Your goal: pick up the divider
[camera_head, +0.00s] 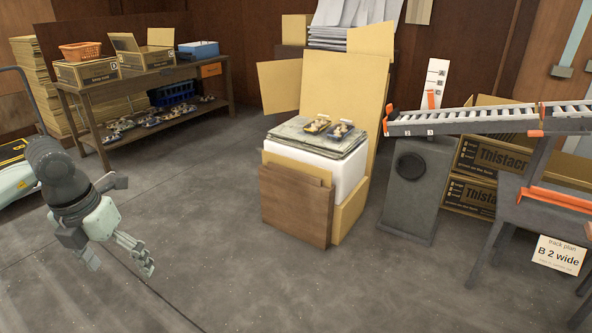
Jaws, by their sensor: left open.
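No piece is labelled as the divider, so I cannot tell which of the sheets it is. A tall tan cardboard sheet (357,85) stands upright behind a white block (340,176). Brown panels (293,208) lean against the front of the block. Grey flat sheets (292,132) lie stacked on top of it, with two small packs of mushrooms (317,126) on them. My left gripper (140,258) is open and empty over the floor at lower left, well apart from the stack. My right gripper is not in view.
A wooden bench (150,77) with open boxes, an orange basket (80,51) and a blue tray (199,48) stands at back left. A roller conveyor (470,118), a grey cabinet (415,185) and printed cartons (476,160) stand at right. The floor between is clear.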

